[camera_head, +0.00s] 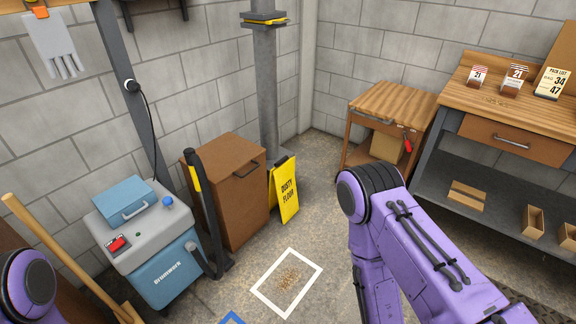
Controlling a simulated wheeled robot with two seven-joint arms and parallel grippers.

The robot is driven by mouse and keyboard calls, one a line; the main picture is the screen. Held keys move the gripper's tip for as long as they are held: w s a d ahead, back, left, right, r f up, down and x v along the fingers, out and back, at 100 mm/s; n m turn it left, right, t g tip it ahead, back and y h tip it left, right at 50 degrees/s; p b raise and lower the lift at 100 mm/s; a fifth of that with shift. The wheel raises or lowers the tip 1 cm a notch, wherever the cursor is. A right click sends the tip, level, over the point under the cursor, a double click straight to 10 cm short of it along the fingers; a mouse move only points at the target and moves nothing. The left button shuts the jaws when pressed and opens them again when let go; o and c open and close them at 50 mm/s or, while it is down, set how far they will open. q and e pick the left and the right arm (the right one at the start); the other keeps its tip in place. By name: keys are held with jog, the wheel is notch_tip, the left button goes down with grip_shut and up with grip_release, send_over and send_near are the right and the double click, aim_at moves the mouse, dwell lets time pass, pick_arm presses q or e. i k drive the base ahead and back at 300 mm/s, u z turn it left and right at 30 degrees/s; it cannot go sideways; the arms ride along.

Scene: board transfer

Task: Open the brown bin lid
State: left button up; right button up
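The brown bin (231,204) stands against the back wall, left of the middle of the head view. Its brown lid (226,152) lies flat on top and looks closed. A dark handle (246,170) sits along the lid's front right side. My purple right arm reaches in at the lower right, well apart from the bin. A small part of my purple left arm shows at the lower left corner. Neither gripper is in the picture.
A grey and blue machine (152,243) with a black post (207,205) stands left of the bin. A yellow floor sign (284,188) and a grey column (267,85) are at its right. Open floor with a white square outline (261,292) lies in front. A wooden cart (387,104) is farther right.

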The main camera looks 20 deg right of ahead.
aim_at(221, 157)
jog(key=z, duration=0.95)
jog(key=i, duration=0.95)
jog(key=z, duration=0.25)
